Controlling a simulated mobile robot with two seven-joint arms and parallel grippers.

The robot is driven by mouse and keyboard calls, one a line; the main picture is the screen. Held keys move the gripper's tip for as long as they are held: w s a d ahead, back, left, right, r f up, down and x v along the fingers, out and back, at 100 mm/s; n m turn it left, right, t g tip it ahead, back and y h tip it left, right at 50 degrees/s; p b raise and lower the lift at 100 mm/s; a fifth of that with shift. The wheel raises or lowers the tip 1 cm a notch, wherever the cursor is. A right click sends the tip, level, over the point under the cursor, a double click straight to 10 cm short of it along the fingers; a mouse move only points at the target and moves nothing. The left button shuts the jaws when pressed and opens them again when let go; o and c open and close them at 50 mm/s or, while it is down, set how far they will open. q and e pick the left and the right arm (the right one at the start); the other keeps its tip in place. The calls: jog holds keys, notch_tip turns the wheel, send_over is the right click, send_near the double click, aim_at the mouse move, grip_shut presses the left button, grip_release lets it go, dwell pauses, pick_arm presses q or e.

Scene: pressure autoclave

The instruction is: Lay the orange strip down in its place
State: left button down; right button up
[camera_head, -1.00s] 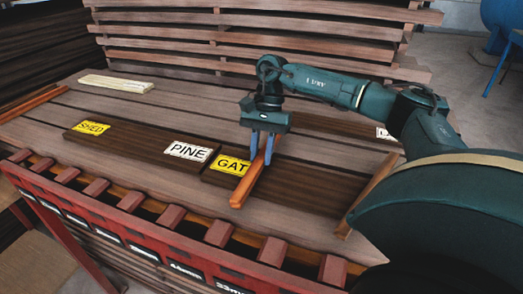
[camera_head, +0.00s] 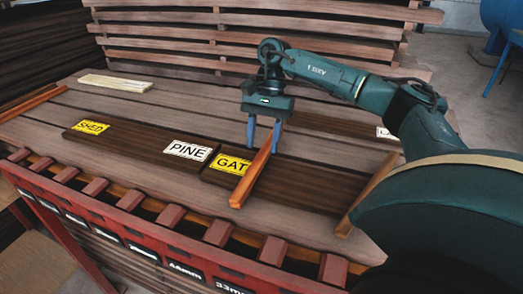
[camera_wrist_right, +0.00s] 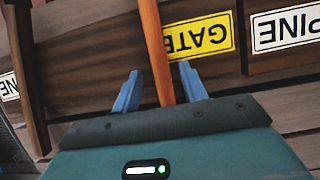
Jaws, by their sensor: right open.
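The orange strip (camera_head: 255,168) lies across the dark board with the yellow GATE label (camera_head: 232,165), running from its near edge toward the back. My right gripper (camera_head: 264,148) is above the strip, open, with one blue finger on each side of it. In the right wrist view the strip (camera_wrist_right: 160,60) passes between the open fingers (camera_wrist_right: 160,90) without visible contact on both sides. It partly covers the end of the GATE label. My left gripper is not in view.
A second dark board bears the yellow SHED label (camera_head: 90,127) and the white PINE label (camera_head: 189,151). Pale strips (camera_head: 117,83) lie at the back left. Another wooden strip (camera_head: 368,195) lies to the right. A red rack (camera_head: 120,222) runs along the front edge.

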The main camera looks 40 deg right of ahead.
pick_arm(q)
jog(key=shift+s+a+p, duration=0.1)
jog(key=shift+p, duration=0.3)
pick_arm(e)
jog(key=v, duration=0.9)
jog(key=shift+w, duration=0.1)
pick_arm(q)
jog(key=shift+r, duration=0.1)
